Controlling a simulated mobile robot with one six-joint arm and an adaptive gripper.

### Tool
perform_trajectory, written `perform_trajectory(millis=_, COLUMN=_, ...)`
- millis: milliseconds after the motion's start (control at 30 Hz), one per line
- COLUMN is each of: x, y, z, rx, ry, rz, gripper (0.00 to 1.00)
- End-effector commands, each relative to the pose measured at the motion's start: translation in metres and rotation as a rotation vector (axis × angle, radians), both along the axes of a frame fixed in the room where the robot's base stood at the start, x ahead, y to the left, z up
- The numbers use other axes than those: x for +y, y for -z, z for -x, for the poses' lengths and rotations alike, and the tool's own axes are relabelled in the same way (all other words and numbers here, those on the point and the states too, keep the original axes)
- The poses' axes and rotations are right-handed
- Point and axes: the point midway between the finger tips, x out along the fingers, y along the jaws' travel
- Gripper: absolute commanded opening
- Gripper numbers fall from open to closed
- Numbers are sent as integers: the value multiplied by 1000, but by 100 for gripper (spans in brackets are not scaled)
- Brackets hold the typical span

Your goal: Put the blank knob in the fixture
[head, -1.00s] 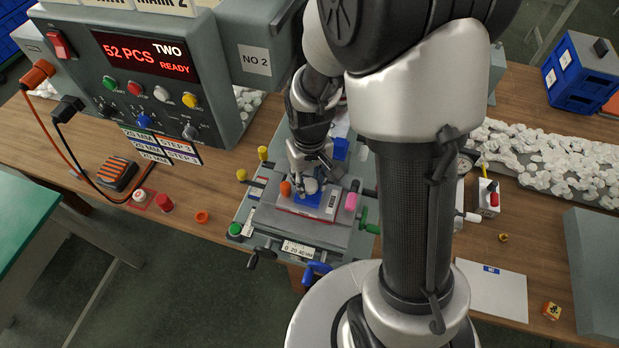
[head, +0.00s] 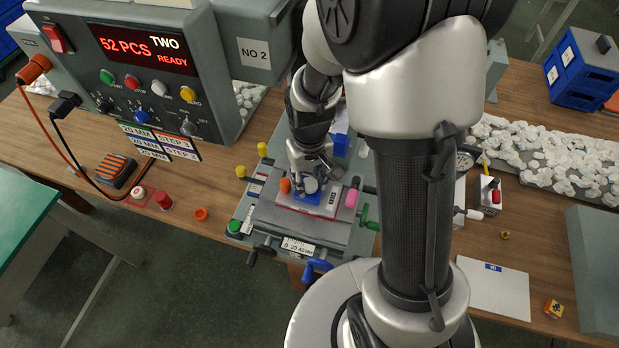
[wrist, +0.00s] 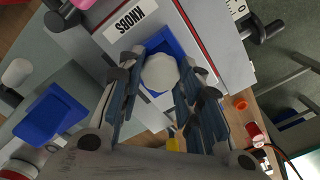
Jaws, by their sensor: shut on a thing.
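The blank knob (wrist: 161,73) is a round white piece between my fingertips in the wrist view. It also shows as a pale disc in the head view (head: 311,185). My gripper (wrist: 159,86) is shut on it, one finger on each side. The fixture is a blue block (wrist: 157,43) on the printer's grey slide, also visible in the head view (head: 304,197). The knob overlaps the blue block in both views, and I cannot tell whether it is seated or just above it. My fingers hide part of the block.
A grey control box (head: 150,75) stands at the left. Black and blue crank handles project at the front. A white-part tray (head: 550,155) lies at the right.

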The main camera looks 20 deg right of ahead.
Motion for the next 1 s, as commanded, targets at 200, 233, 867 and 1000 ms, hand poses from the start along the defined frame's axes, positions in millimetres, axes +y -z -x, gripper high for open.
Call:
perform_trajectory(millis=200, x=0, y=0, z=0, rx=0, ry=0, rz=0, gripper=21)
perform_trajectory(millis=233, x=0, y=0, z=0, rx=0, ry=0, rz=0, gripper=21)
perform_trajectory(millis=867, x=0, y=4, z=0, rx=0, ry=0, rz=0, gripper=46)
perform_trajectory(millis=1000, x=0, y=4, z=0, rx=0, ry=0, rz=0, gripper=55)
